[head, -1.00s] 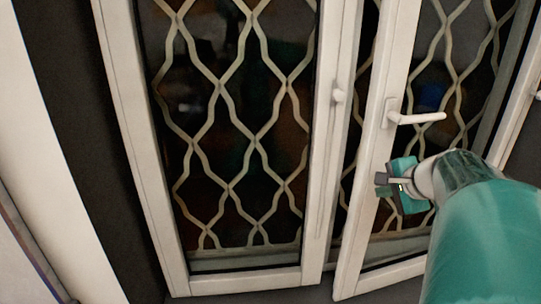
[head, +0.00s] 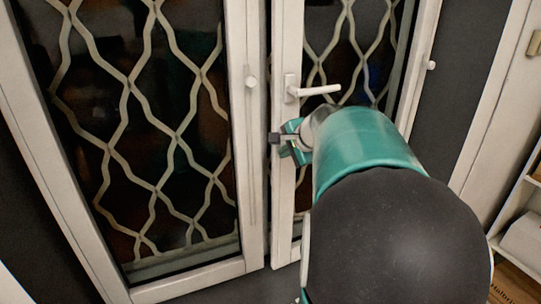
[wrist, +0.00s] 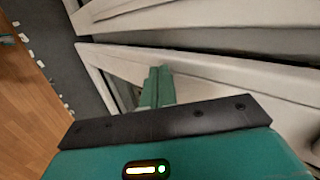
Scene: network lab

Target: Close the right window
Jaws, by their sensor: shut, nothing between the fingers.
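The right window (head: 288,50) has a white frame and a lattice behind its dark glass. Its white lever handle (head: 318,90) points right. A narrow dark strip shows between its left edge and the neighbouring white frame; I cannot tell whether it is fully flush. My gripper (head: 283,141) is shut and empty, below the handle and in front of the window's left upright. In the wrist view, my shut fingers (wrist: 157,86) lie close to white framing (wrist: 215,75); contact is unclear. My arm hides the window's lower right part.
A dark wall (head: 455,90) is to the right, then a white shelf (head: 515,215). Wooden floor (wrist: 30,110) shows in the wrist view.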

